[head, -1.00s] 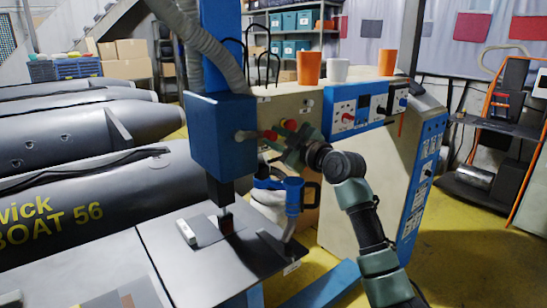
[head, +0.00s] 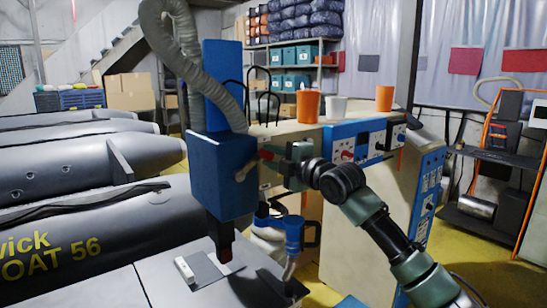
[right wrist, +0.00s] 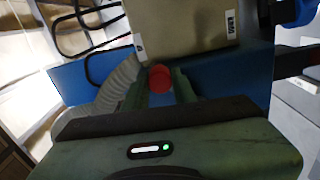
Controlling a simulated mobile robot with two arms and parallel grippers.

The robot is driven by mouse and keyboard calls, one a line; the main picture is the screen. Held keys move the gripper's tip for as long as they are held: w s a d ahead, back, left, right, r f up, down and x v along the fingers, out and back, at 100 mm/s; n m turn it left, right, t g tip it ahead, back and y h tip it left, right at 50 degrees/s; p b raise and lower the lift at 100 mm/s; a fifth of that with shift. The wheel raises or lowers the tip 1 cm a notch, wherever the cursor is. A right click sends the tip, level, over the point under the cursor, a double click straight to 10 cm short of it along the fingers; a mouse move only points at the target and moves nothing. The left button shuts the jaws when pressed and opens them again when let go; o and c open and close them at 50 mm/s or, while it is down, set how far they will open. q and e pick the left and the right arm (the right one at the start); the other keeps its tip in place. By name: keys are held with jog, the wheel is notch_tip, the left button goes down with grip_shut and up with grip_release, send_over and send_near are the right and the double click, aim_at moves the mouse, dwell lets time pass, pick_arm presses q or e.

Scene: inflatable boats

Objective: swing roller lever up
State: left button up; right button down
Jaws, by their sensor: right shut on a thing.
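The roller lever (head: 246,170) is a pale rod on the side of the blue machine head (head: 222,175), slanting up to the right to a red knob (head: 265,155). My right gripper (head: 274,153) is at the knob end, its arm coming in from the right. In the right wrist view the red knob (right wrist: 160,78) sits between the two green fingers (right wrist: 160,88), which are shut on it. The rod is hidden there. My left gripper is not in view.
A cream cabinet with a blue control panel (head: 350,128) stands behind my right arm, with orange and white cups (head: 336,107) on top. A grey hose (head: 180,50) runs to the machine head. A grey work table (head: 185,292) and grey boats (head: 70,225) lie at left.

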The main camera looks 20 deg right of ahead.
jog(key=shift+a+r, duration=0.1)
jog(key=shift+a, duration=0.05)
dwell(0.4)
jog(key=c, duration=1.1)
grip_release()
jog(key=shift+s, duration=0.1)
jog(key=shift+c, duration=0.2)
jog(key=shift+s, duration=0.25)
jog(key=b+v, duration=0.2)
jog(key=v, duration=0.5)
jog(key=shift+b, duration=0.35)
jog(key=shift+s, duration=0.1)
